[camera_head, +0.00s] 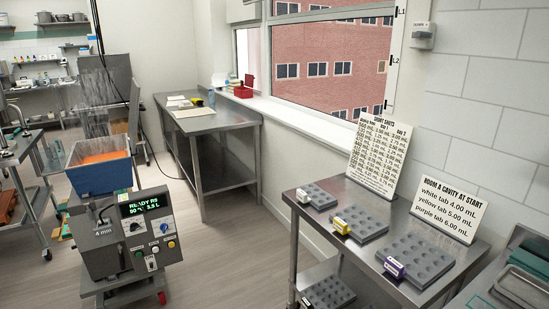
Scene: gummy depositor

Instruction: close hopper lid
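The blue hopper (98,179) sits on top of the grey depositor (118,240) at the left. Orange material (103,157) shows inside its open top. A see-through, greyish panel (93,105), which looks like the hopper lid, stands raised at the hopper's back edge. Its outline is faint against the things behind it. The depositor's front panel has a lit green display (145,203), knobs and buttons. Neither of my grippers shows in this view.
A steel table (330,232) with several grey molds (361,222) and two signs (378,155) stands at the right. A long steel bench (215,122) stands by the window wall. The floor (235,255) between the depositor and the right table is clear.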

